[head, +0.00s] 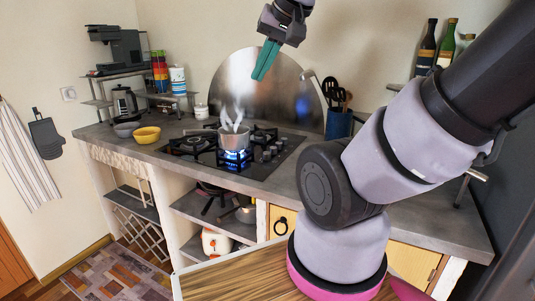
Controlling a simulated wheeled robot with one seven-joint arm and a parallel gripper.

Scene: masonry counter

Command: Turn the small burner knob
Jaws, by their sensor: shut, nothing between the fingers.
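The stove's burner knobs (268,151) form a small cluster on the right side of the black cooktop (205,158). I cannot tell from this view which knob is the small burner's. A pot (236,139) with steam rising stands on a front burner with a blue flame (235,155) under it. My gripper (262,73) has teal fingers, shut and empty, pointing down. It is high up in front of the round metal backsplash, well above the cooktop and touching nothing.
A utensil holder (338,124) stands right of the cooktop. A yellow bowl (147,135), a kettle (124,101) and a coffee machine (117,48) are on the left. Bottles (445,45) stand on a shelf at upper right. My arm hides part of the right counter.

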